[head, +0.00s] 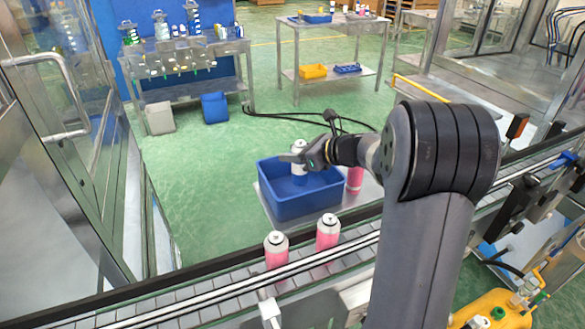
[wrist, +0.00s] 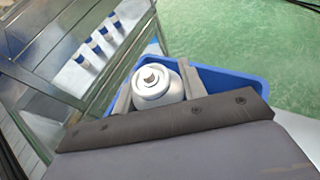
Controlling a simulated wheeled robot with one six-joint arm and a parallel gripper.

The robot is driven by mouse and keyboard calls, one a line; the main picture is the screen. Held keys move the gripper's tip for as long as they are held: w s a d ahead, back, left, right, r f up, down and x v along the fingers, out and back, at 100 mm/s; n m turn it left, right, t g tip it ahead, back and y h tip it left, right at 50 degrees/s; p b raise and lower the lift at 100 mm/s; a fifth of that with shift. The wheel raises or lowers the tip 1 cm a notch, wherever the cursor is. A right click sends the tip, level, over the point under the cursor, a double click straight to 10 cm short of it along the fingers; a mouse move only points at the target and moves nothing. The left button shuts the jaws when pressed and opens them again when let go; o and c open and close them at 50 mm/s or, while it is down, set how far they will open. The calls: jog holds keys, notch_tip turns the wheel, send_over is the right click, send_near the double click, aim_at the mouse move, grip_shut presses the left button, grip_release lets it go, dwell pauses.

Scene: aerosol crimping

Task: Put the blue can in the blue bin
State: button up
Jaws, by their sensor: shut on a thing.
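My gripper (head: 296,157) is shut on a can (head: 299,147) with a white top, held upright over the blue bin (head: 290,204). The can's lower part appears to reach down inside the bin's rim; its body colour is hard to tell against the blue bin. In the wrist view the white can top (wrist: 154,84) sits between the two fingers of my gripper (wrist: 157,92), with the blue bin (wrist: 236,84) around and below it. Whether the can touches the bin floor is hidden.
Two pink cans with white tops, one on the left (head: 276,252) and one on the right (head: 328,233), stand on the conveyor (head: 190,298) in front of the bin. Another pink can (head: 355,181) stands right of the bin. Several blue-and-white cans (wrist: 98,48) show at upper left in the wrist view.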

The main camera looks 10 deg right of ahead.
aim_at(294, 165)
jog(key=shift+f, duration=2)
jog(key=shift+f, duration=0.25)
jog(key=o, duration=1)
jog(key=shift+r, duration=0.1)
jog(key=shift+c, duration=0.2)
jog(key=shift+r, duration=0.1)
jog(key=shift+r, duration=0.15)
jog(key=b+v, duration=0.1)
jog(key=v, duration=1.1)
jog(key=shift+o, duration=0.2)
